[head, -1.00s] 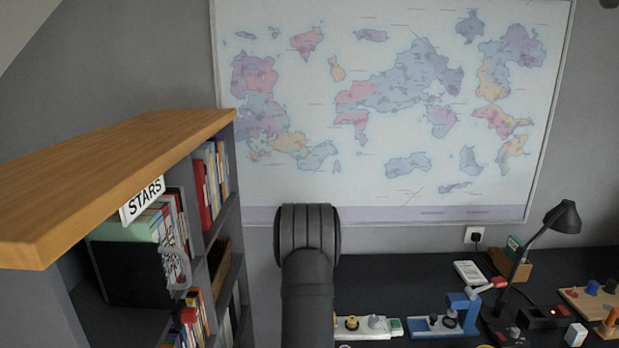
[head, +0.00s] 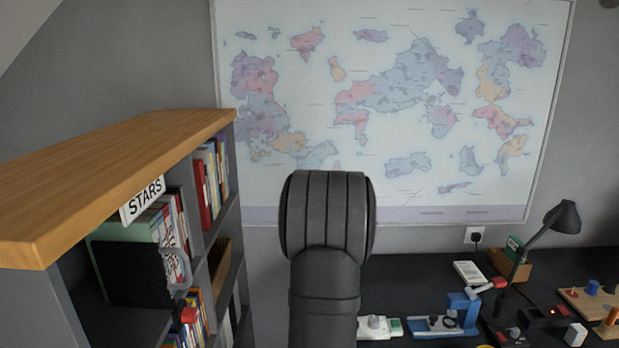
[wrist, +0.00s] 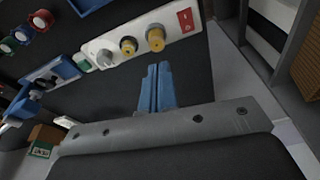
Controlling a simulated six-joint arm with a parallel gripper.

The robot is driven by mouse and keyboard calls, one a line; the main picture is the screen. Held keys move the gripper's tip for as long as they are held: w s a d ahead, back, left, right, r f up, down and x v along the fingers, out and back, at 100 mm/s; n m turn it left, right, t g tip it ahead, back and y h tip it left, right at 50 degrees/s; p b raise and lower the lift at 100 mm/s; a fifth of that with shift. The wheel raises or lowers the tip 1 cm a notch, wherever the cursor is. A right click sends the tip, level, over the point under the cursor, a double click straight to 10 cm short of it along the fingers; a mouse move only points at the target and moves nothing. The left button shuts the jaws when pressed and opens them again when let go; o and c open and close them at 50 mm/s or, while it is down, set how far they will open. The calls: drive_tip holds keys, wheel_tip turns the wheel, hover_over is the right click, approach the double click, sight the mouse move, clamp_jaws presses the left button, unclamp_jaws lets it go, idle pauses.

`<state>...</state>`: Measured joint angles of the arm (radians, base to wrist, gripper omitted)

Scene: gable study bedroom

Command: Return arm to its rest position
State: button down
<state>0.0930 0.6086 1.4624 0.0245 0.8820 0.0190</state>
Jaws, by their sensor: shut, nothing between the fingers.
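My gripper (wrist: 158,88) shows in the wrist view as two blue fingers pressed together with nothing between them. It is shut and points over the dark desk (wrist: 205,85), apart from the things on it. In the head view the gripper is out of sight; only my dark arm link rises in front of the desk and wall map.
A bookshelf (head: 110,180) with a wooden top and a STARS sign (head: 142,200) stands at the left. A black lamp (head: 562,217), a blue device (head: 464,309) and a white power strip (head: 375,326) are on the desk. A large map (head: 400,110) hangs behind.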

drive_tip(key=s+d+r, duration=0.2)
drive_tip(key=s+r, duration=0.1)
drive_tip(key=s, duration=0.1)
drive_tip(key=shift+d+r+m, duration=0.3)
drive_tip(key=shift+d+m, duration=0.05)
drive_tip(key=shift+m, duration=0.05)
drive_tip(key=shift+s, duration=0.1)
